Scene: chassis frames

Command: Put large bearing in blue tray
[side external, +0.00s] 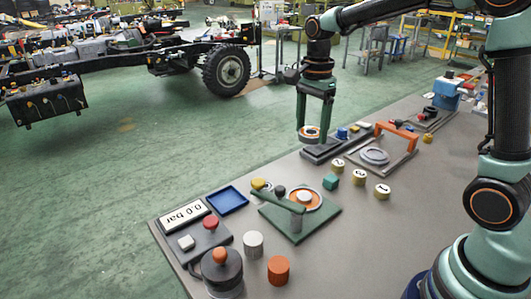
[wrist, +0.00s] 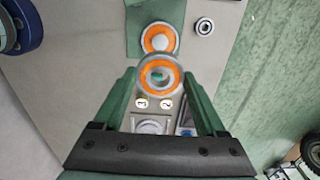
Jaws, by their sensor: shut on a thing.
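The large bearing (side external: 310,132), a grey ring with an orange band, is between the fingertips of my gripper (side external: 313,128). In the wrist view the bearing (wrist: 159,75) sits between the two green fingers, with its open centre showing. My gripper is shut on it and points down, above or close to a dark grey block (side external: 318,154); the exact gap is unclear. The blue tray (side external: 228,201) lies flat and empty near the table's left edge, to the left of and nearer than my gripper. I cannot make out the tray in the wrist view.
A green plate (side external: 325,222) with a post, crossbar and orange-ringed part stands between gripper and tray. A pressure display (side external: 185,215) and black pot (side external: 221,268) are near the tray. An orange handle (side external: 396,134) and several numbered yellow pieces lie to the right.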

